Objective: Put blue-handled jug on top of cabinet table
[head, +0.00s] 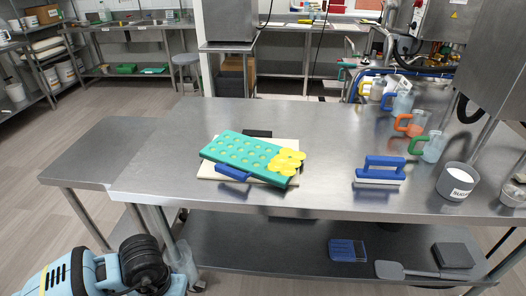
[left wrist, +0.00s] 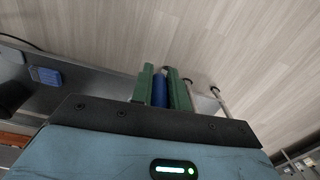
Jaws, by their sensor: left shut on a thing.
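My left gripper (left wrist: 160,88) is shut on a blue upright bar (left wrist: 160,91), which looks like a jug handle. In the head view my left arm is at the lower left, beside the table's front; its fingers are hidden there. A pale translucent shape (head: 184,260) beside the arm may be the held jug's body. Another clear jug with a blue handle (head: 388,101) stands at the back right of the steel table (head: 330,125), among jugs with yellow (head: 366,89), orange (head: 403,123) and green (head: 418,145) handles. I cannot tell which surface is the cabinet table. My right gripper is not in view.
A teal mould (head: 245,155) with yellow pieces lies on a pale board. A blue-handled scraper (head: 380,170) and a grey sugar tub (head: 457,181) stand at right. A lower steel surface (head: 105,150) at left is bare. The undershelf (head: 290,250) holds a few items at right.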

